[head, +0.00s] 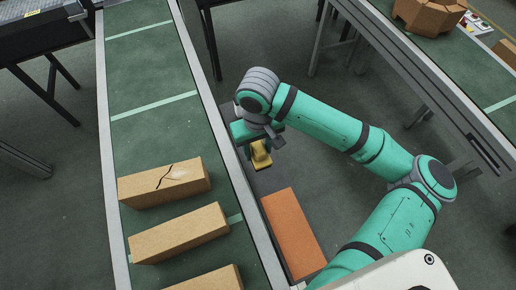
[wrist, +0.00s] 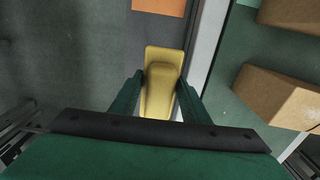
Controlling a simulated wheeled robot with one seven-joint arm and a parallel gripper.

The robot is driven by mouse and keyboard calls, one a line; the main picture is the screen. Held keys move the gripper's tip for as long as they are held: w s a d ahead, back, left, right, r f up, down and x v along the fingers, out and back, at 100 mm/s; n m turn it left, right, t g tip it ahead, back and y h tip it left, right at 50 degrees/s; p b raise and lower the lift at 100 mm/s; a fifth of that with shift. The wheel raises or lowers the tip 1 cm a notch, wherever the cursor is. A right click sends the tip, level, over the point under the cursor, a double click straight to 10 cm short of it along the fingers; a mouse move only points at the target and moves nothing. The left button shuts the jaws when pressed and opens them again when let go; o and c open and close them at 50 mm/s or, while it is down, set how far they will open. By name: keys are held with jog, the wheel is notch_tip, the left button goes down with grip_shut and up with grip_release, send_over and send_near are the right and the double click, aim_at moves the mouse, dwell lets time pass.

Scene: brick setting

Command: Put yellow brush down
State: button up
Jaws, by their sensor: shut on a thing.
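The yellow brush (head: 260,155) is held in my gripper (head: 262,147), beside the right edge of the green conveyor belt (head: 150,75) in the head view. In the wrist view, my gripper (wrist: 158,100) is shut on the yellow brush (wrist: 160,72), with one green finger on each side of it. A dark grey surface (head: 270,181) lies below the brush. I cannot tell whether the brush touches it. The brush's underside is hidden.
An orange brick-coloured block (head: 293,232) lies in front of the brush, and shows in the wrist view (wrist: 158,6). Tan bricks rest on the belt, one cracked (head: 164,182), one plain (head: 179,233). Another conveyor (head: 440,55) with a brown box (head: 428,14) stands at the right.

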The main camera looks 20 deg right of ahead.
jog(key=w+f, duration=0.1)
jog(key=w+d+f, duration=0.1)
jog(key=f, duration=0.1)
jog(key=w+f, duration=0.1)
jog(key=shift+w+d+f, duration=0.25)
jog(key=shift+w+f, duration=0.05)
jog(key=shift+f, duration=0.1)
jog(key=f, duration=0.3)
jog(key=shift+w+d, duration=0.2)
jog(key=shift+w, duration=0.1)
jog(key=shift+f, duration=0.5)
jog(key=shift+f, duration=0.1)
jog(key=o, duration=1.2)
notch_tip(320, 180, up, 12)
jog(key=shift+r, duration=0.15)
